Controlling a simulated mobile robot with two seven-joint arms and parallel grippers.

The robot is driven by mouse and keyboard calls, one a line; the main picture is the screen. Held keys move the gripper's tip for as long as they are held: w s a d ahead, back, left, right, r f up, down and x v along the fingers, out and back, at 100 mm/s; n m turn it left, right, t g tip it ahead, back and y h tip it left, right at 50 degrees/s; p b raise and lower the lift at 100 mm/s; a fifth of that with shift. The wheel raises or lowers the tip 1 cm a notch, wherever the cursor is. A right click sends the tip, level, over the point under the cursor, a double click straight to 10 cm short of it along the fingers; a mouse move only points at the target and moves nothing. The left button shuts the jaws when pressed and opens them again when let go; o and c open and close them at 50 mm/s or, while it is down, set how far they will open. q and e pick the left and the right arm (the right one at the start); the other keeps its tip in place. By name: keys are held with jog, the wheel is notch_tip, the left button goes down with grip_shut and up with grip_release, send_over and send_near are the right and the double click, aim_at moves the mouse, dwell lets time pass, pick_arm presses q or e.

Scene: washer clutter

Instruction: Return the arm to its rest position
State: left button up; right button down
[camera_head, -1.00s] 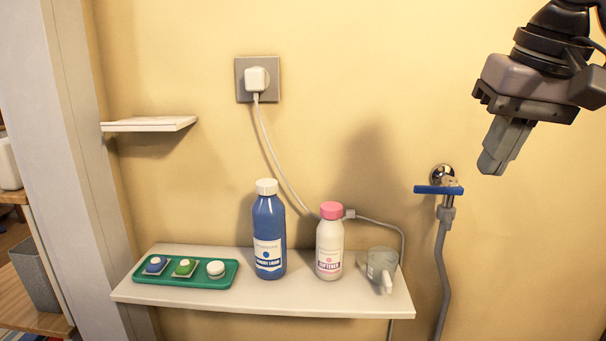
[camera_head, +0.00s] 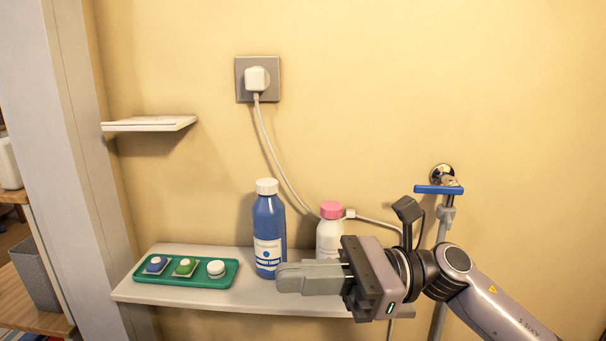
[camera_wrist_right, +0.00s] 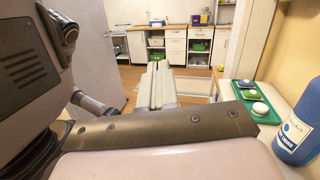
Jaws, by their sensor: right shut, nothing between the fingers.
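My right gripper (camera_head: 280,277) is in front of the wall shelf in the head view, its fingers pointing left. The fingers are together and hold nothing. The gripper covers the lower part of the white bottle with the pink cap (camera_head: 330,232) and the right part of the shelf. In the right wrist view the shut fingers (camera_wrist_right: 157,72) point out towards the room, with the shelf to their right. My left gripper is not in view.
The shelf (camera_head: 205,252) holds a green tray (camera_head: 225,280) with small items and a blue bottle (camera_head: 268,220). A blue-handled valve (camera_head: 438,190) is on the wall at right. A small shelf (camera_head: 148,124) and a plugged-in socket (camera_head: 243,88) are higher up.

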jog(key=w+d+f+n+t+h, duration=0.25)
jog(key=f+n+t, duration=0.4)
jog(key=n, duration=0.45)
jog(key=w+d+f+n+t+h, duration=0.1)
jog(key=d+f+n+t+h, duration=0.3)
jog(key=n+t, duration=0.55)
jog(key=w+d+f+n+t+h, duration=0.1)
jog(key=d+f+n+t, duration=0.45)
jog(key=n, duration=0.75)
jog(key=s+d+f+m+g+h, duration=0.3)
jog(key=s+f+m, duration=0.5)
jog(key=f, duration=0.5)
jog(key=s+d+f+m+g+h, duration=0.4)
jog(key=s+f+m, duration=0.4)
jog(key=f, duration=0.4)
jog(key=shift+s+d+f+m+h, duration=0.4)
jog(key=shift+d+h, duration=0.3)
jog(key=shift+h, duration=0.45)
jog(key=shift+w+a, duration=0.1)
